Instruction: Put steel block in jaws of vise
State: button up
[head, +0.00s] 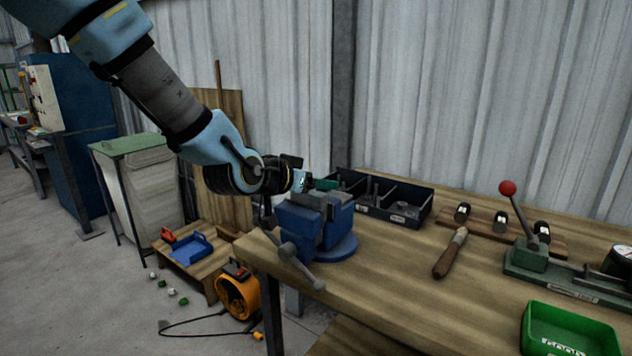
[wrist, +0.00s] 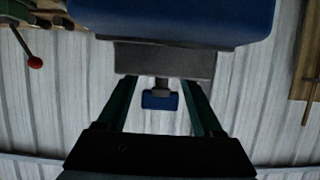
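The blue vise (head: 318,228) stands at the near left corner of the bench, with grey jaws on top. My gripper (head: 325,184) is right above the jaws in the head view. In the wrist view its two green fingers (wrist: 160,90) stand apart, and their tips end behind a dark grey, jaw-like slab (wrist: 163,60) next to the blue vise body (wrist: 170,18). A small blue piece on a grey stem (wrist: 160,100) shows between the fingers. I cannot pick out the steel block for sure. Whether it is between the hidden fingertips cannot be told.
A dark divided bin (head: 385,205) with metal parts stands behind the vise. A wooden-handled tool (head: 450,253) lies on the bench. A red-knobbed lever fixture (head: 530,252) and a green tray (head: 568,335) are at right. The bench front between vise and tray is clear.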

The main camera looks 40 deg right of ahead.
jog(key=shift+r, duration=0.25)
jog(key=p+v, duration=0.2)
jog(key=v, duration=0.9)
jog(key=w+a+f+n+t+y, duration=0.1)
jog(key=w+a+f+n+y, duration=0.25)
jog(key=w+a, duration=0.45)
jog(key=w+a+f+n+t+y, duration=0.25)
jog(key=w+a+f+y, duration=0.2)
jog(key=a, duration=0.65)
jog(key=s+a+f+n+g+y, duration=0.1)
jog(key=s+a+n, duration=0.1)
jog(key=a, duration=0.4)
jog(key=s+a+f+n+g+y, duration=0.1)
jog(key=s+a+n+g+y, duration=0.1)
jog(key=a, duration=0.5)
jog(key=s+a+f+n+g+y, duration=0.1)
jog(key=s+a+n+g+y, duration=0.1)
jog(key=a, duration=0.5)
jog(key=shift+a+n+g, duration=0.1)
jog(key=shift+n+g, duration=0.15)
jog(key=shift+n, duration=0.65)
